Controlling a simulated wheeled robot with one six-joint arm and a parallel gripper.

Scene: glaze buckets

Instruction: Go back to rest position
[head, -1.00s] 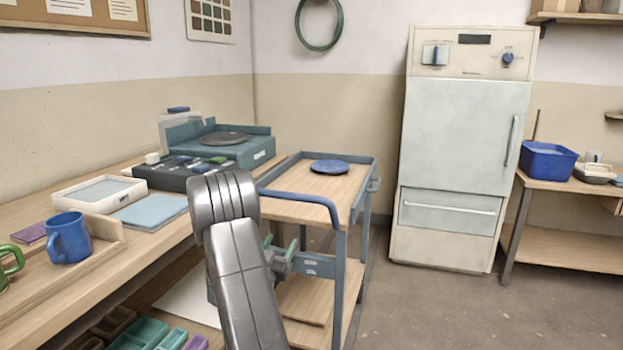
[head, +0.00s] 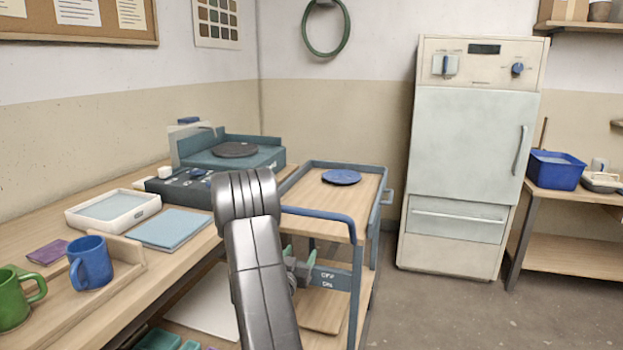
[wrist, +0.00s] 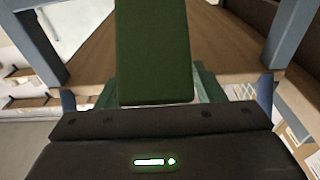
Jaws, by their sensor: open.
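My gripper (head: 299,262) shows in the head view just right of my grey arm, partly hidden behind it. It is beside the cart's near end, below the level of the cart's top. Its green fingers are apart, and I see nothing held between them. In the wrist view, a dark green finger-like block (wrist: 152,52) and teal parts stand in front of my dark gripper body, with wooden shelf boards and blue-grey posts around them.
The cart (head: 320,197) carries a blue disc (head: 341,177). The workbench on the left holds a blue mug (head: 91,264), a green mug (head: 14,300) and a white tray (head: 112,209). A pale cabinet (head: 465,150) stands behind. Floor at the right front is clear.

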